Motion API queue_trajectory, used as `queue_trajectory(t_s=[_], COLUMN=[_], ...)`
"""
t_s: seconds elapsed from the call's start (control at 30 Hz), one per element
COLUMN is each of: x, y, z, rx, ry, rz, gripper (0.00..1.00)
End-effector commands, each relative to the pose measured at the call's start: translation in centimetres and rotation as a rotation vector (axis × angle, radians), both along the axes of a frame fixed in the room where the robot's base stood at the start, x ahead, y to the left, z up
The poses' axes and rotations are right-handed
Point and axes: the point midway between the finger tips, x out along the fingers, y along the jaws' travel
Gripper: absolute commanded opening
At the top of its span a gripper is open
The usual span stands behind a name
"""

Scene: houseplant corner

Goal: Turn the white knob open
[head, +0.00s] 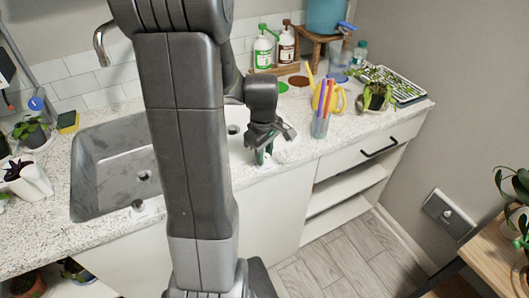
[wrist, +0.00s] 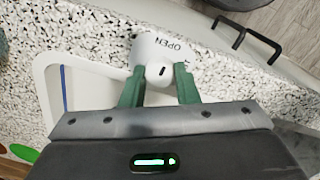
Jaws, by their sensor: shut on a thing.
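In the head view my gripper (head: 264,153) is low over the front edge of the counter, right of the sinks. The knob is mostly hidden there behind the fingers.
A clear cup of colored sticks (head: 320,124) stands just right of my gripper. The grey sink (head: 100,180) is at left. A black drawer handle (head: 379,148) sticks out at the counter front.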

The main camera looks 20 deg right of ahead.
Motion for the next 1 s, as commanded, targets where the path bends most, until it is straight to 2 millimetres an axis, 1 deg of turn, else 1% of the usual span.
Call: queue_trajectory(t_s=[0.2,0.7,0.73,0.8,0.83,1.0], x=[0.09,0.09,0.09,0.08,0.07,0.04], y=[-0.04,-0.05,-0.05,-0.04,-0.04,-0.02], z=[0.09,0.10,0.10,0.09,0.08,0.04], rx=[-0.002,-0.002,-0.002,-0.002,-0.002,-0.001], ry=[-0.003,-0.003,-0.003,-0.003,-0.003,-0.002], rz=[0.056,0.071,0.071,0.070,0.070,0.070], gripper=[0.05,0.05,0.34,0.47,0.49,0.49])
